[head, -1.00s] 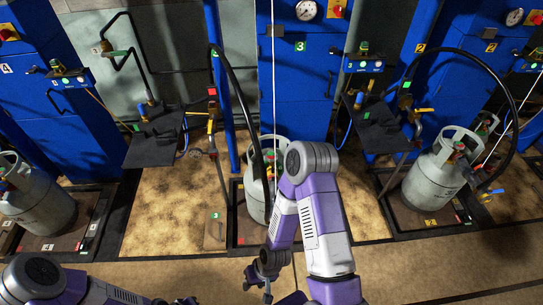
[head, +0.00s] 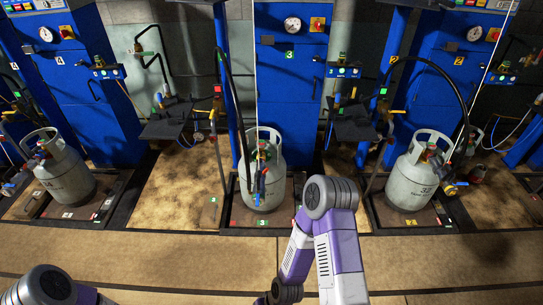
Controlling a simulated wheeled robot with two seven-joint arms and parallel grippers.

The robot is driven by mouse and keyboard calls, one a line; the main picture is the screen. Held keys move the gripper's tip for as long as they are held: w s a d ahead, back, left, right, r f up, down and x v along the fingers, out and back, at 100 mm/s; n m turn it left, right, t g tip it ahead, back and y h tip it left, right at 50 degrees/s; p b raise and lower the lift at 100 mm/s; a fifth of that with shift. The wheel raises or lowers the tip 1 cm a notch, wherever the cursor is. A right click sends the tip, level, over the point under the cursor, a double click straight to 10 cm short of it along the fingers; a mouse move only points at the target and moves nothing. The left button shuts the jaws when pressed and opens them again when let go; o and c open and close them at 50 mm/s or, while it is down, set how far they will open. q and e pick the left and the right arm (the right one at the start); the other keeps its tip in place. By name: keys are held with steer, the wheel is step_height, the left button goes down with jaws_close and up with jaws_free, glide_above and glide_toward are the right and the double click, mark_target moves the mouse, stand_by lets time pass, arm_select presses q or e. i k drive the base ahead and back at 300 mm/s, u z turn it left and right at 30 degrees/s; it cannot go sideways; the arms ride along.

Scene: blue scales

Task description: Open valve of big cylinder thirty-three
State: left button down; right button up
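A grey gas cylinder (head: 275,188) with a handle collar stands upright on the scale marked with a green 3, in the middle of the head view. Its number cannot be read, so I cannot confirm it is thirty-three. Its valve (head: 263,154) is small inside the collar, and whether it is open cannot be told. A blue hose fitting hangs in front of the cylinder body. My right arm stands in front and to the right of this cylinder, with its wrist low at the bottom edge. Neither gripper's fingers show.
Another grey cylinder (head: 412,183) stands on the scale at the right, and one (head: 66,178) at the left. Blue cabinets (head: 287,95) stand behind. A black shelf (head: 178,127) and hoses flank the middle scale. The floor in front (head: 190,262) is clear.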

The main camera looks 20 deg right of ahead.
mark_target(262, 144)
steer(key=z, duration=1.1)
steer(key=i, duration=1.2)
steer(key=u, duration=0.7)
steer(key=i, duration=0.55)
steer(key=u, duration=0.65)
steer(key=i, duration=0.5)
